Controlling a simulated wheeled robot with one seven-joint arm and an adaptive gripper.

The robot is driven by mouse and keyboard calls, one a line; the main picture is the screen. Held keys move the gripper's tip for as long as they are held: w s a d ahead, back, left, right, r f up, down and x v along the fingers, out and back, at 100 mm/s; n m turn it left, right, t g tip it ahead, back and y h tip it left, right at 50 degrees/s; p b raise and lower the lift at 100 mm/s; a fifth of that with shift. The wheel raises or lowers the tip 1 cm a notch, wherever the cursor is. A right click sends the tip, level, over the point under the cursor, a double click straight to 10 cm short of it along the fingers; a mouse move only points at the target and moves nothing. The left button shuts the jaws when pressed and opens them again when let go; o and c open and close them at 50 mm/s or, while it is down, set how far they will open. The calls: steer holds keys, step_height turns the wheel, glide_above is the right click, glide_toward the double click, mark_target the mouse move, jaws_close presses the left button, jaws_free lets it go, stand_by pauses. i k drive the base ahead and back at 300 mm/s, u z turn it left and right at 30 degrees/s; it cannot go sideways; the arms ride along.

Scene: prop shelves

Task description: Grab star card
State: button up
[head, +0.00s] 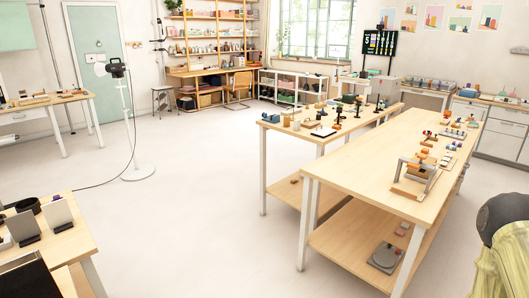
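I cannot make out a star on any card. Two pale upright cards stand in dark holders on a wooden table at the lower left of the head view, a right card (60,213) and a left card (22,225). Their faces look plain at this size. Several small picture cards or posters (434,17) hang on the back wall at the upper right, too small to read. My gripper is not in view.
A long wooden table (345,166) with a lower shelf fills the right, small props on top. A rounded dark shape (503,217) above yellow cloth stands at the lower right. A lamp stand (138,172) trails a cable across the floor. Centre-left floor (190,220) is clear.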

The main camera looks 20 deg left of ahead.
mark_target(58, 214)
steer(key=i, duration=1.95)
steer(key=u, duration=1.9)
steer(key=i, duration=1.05)
steer(key=u, duration=2.1)
